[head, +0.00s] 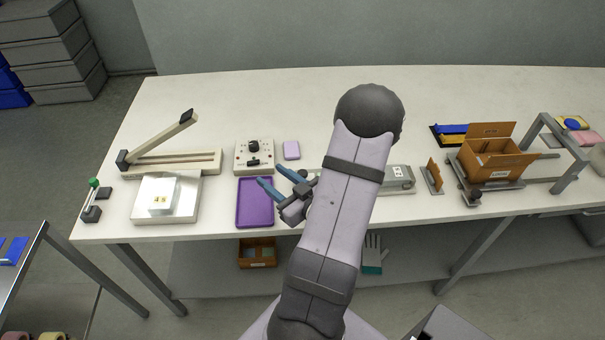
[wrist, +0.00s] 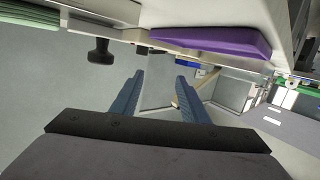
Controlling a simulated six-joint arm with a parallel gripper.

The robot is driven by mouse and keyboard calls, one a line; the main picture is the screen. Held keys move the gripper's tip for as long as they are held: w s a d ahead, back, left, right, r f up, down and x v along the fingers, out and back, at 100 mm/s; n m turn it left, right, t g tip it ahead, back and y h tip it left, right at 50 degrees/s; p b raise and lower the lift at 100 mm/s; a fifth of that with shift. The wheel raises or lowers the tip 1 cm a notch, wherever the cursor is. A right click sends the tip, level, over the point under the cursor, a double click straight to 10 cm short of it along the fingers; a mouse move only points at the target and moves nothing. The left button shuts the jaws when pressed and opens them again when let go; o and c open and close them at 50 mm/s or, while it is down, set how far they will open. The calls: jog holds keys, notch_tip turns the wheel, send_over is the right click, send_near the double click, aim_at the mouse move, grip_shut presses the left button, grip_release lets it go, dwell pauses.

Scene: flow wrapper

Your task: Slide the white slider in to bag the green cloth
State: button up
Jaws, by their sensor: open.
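My gripper (head: 271,176) is open and empty, its two blue fingers apart. In the head view it appears over the upper right of the purple tray (head: 242,211). Both fingers also show in the wrist view (wrist: 160,78), with nothing between them. A pale machine part with a label (head: 398,176) shows just right of my arm; my arm hides the middle of that station. In the wrist view a green layered thing (wrist: 28,17) is at the top left corner, possibly the green cloth. A black knob (wrist: 101,50) hangs near a pale bar there. I cannot make out the white slider for certain.
A control box (head: 254,156) and a lavender block (head: 291,150) stand behind the tray. A scale (head: 180,213) and a lever sealer (head: 190,162) are at left. The table's back is clear.

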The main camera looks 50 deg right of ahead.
aim_at(305, 177)
jog(key=s+h, duration=0.1)
jog(key=s+d+m, duration=0.1)
jog(key=s, duration=0.1)
jog(key=s+d+m+t+h, duration=0.1)
jog(key=s, duration=0.1)
jog(key=shift+s+r+h, duration=0.15)
jog(key=shift+r+h, duration=0.15)
jog(key=shift+r, duration=0.05)
jog(key=s+f+h, duration=0.1)
jog(key=s+d+f+m+h+b, duration=0.1)
jog(key=s, duration=0.1)
jog(key=s+d+f+m+h+b, duration=0.1)
jog(key=shift+s+g, duration=0.15)
jog(key=shift+g, duration=0.15)
jog(key=shift+p+x, duration=0.8)
jog(key=shift+x, duration=2.95)
jog(key=shift+r, duration=0.1)
grip_shut()
